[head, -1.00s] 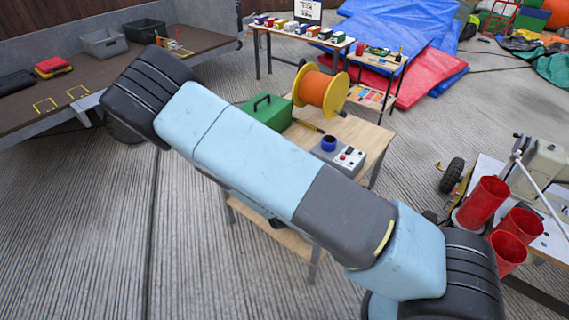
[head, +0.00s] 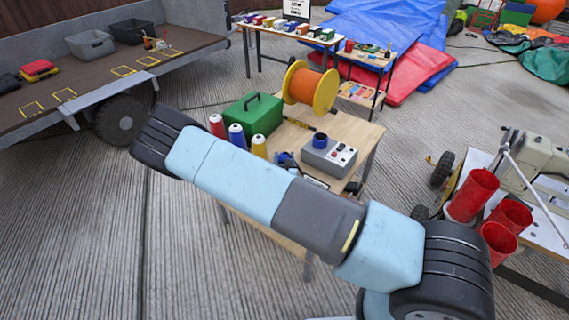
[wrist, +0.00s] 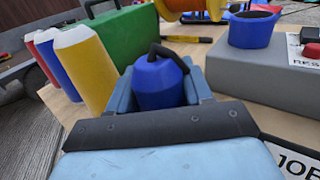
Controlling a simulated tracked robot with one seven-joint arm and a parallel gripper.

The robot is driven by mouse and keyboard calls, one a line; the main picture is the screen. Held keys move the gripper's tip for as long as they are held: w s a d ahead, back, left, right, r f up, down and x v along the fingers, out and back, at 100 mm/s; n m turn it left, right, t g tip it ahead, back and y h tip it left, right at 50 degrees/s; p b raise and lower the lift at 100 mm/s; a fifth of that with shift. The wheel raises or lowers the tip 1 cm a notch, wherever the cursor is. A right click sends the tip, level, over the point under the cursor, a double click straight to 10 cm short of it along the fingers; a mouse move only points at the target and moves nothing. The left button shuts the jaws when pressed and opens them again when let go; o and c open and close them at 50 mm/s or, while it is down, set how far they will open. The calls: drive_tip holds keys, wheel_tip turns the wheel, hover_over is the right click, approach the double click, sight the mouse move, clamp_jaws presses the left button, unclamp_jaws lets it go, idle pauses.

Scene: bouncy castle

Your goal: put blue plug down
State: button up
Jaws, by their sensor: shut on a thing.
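The blue plug (wrist: 160,84), with a short black cable loop on top, sits between the fingers of my gripper (wrist: 162,88) in the wrist view. My gripper is shut on it. In the head view the plug (head: 284,158) shows as a small blue patch over the near part of the wooden table (head: 358,130), partly hidden behind my arm. I cannot tell whether it touches the tabletop. A grey control box (head: 328,158) with a blue socket (head: 320,140) stands just right of my gripper.
Behind are a green toolbox (head: 262,118) and an orange cable reel (head: 311,88). A printed card (wrist: 290,158) lies at the near right.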

drive_tip(key=shift+f, duration=1.1)
drive_tip(key=o, duration=1.1)
drive_tip(key=shift+f, duration=0.1)
